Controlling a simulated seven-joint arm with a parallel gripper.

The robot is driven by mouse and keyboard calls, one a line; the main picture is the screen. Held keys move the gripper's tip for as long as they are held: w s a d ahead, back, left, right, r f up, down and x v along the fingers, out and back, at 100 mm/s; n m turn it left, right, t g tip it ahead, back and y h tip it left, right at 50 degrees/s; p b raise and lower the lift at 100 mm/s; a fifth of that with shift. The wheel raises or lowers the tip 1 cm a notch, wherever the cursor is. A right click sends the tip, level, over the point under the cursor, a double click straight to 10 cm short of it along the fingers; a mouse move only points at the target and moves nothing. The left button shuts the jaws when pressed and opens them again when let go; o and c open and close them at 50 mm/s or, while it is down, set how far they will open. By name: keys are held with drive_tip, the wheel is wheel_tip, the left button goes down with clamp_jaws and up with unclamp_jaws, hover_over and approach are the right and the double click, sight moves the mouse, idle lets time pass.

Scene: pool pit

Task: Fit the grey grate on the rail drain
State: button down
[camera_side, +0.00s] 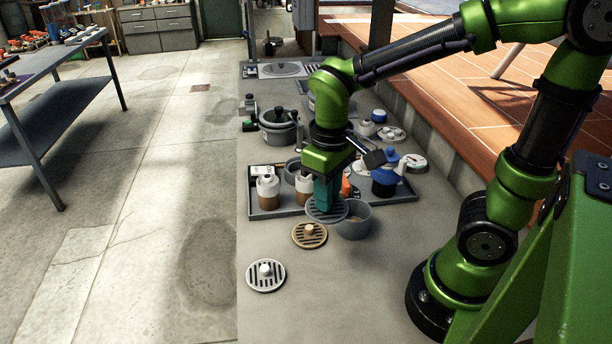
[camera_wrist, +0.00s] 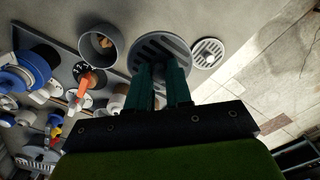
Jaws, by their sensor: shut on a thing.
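My gripper (camera_side: 325,196) points down over the deck, shut, with its teal fingers over a grey slotted round grate (camera_side: 327,213). In the wrist view the gripper (camera_wrist: 165,78) covers the near part of the grey grate (camera_wrist: 160,45); the grip point is hidden. The grate looks level; I cannot tell its height above the deck. A tan slotted grate with a knob (camera_side: 309,236) lies just in front of it in the side view. A pale slotted grate with a white knob (camera_side: 265,276) lies farther forward; the wrist view also shows it (camera_wrist: 208,53). I cannot pick out the rail drain.
A grey cup (camera_side: 354,222) stands close right of the grey grate. A dark tray (camera_side: 262,214) with white-topped bottles and a blue-lidded container (camera_side: 386,178) lies behind. A lidded pot (camera_side: 278,128) stands farther back. The front deck is clear beyond the pale grate.

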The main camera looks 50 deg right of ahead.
drive_tip(key=w+d+m, duration=0.6)
drive_tip(key=w+d, duration=1.5)
drive_tip(key=shift+w+f, duration=0.2)
drive_tip(key=shift+f, duration=4.45)
drive_tip(key=shift+f, duration=0.35)
drive_tip(key=shift+f, duration=0.4)
drive_tip(key=shift+f, duration=0.4)
